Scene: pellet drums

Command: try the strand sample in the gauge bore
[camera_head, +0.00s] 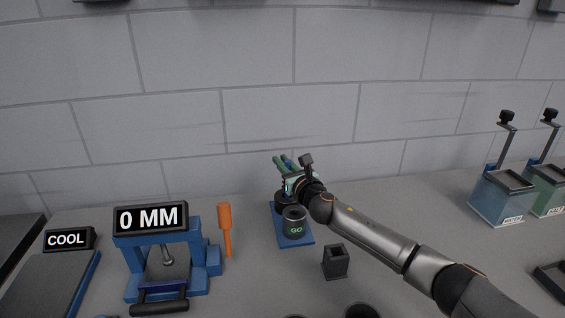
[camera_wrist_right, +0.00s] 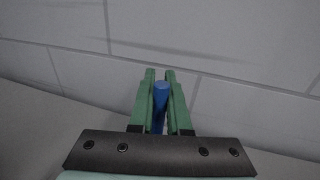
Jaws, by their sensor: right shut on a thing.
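My right gripper (camera_head: 284,163) has green fingers and is shut on a blue strand sample (camera_wrist_right: 161,92), a short rod with a rounded end in the right wrist view. In the head view the gripper is above the far end of the blue gauge base (camera_head: 296,238), against the wall behind. On this base stands a dark cylinder marked GO (camera_head: 294,222), with a dark opening on top. A second dark cylinder (camera_head: 282,201) stands behind it, partly hidden by my right wrist. I cannot tell whether the strand touches either bore. My left gripper is out of view.
A blue device with a "0 MM" display (camera_head: 150,218) stands left, beside an orange-handled tool (camera_head: 225,226). A small dark open holder (camera_head: 335,262) stands in front of my right arm. Clear tanks (camera_head: 502,197) stand far right. A COOL sign (camera_head: 69,239) is far left.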

